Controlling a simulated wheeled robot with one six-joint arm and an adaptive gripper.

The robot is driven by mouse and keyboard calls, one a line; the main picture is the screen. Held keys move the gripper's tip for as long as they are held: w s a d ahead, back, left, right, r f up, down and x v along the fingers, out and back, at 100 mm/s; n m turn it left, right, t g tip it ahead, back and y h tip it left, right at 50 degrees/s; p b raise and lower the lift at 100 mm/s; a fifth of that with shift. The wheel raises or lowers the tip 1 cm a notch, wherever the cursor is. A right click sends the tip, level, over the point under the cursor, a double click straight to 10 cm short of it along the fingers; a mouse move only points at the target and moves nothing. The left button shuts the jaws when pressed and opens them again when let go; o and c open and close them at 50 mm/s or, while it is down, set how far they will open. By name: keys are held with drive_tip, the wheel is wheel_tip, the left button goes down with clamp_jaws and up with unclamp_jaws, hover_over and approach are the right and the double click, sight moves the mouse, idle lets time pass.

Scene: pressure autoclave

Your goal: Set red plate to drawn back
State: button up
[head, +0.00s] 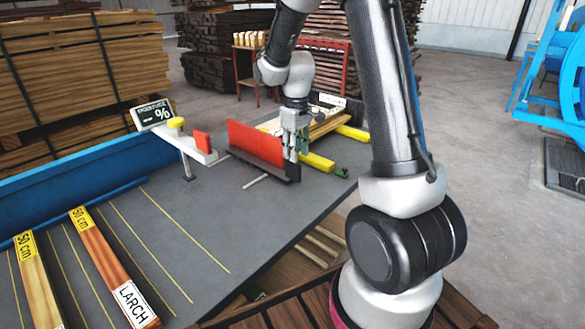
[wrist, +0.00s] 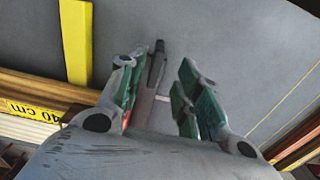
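The red plate (head: 255,143) stands upright on a dark base strip on the grey table. A thin light rod runs out from its near side. A smaller red block (head: 202,142) stands apart to its left on a white arm. My gripper (head: 297,147) points down at the plate's right end. In the wrist view my gripper (wrist: 163,72) has its green-padded fingers apart. A dark strip (wrist: 156,72) and a sliver of red show between them, nearer the left finger. I cannot tell whether a finger touches the plate.
A moisture display (head: 152,114) with a yellow knob stands at the table's left. Labelled boards (head: 105,262) lie in front on the grey table (head: 185,235). Yellow bars (head: 318,162) and more boards lie beyond my gripper. A blue rail (head: 80,188) borders the left side.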

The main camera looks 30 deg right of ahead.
sight(294, 180)
drive_tip(key=shift+w+f, duration=0.25)
drive_tip(key=shift+f, duration=0.25)
drive_tip(key=shift+w+f, duration=0.2)
drive_tip(key=shift+f, duration=0.25)
wheel_tip(294, 180, down, 7)
drive_tip(key=shift+f, duration=0.1)
clamp_jaws()
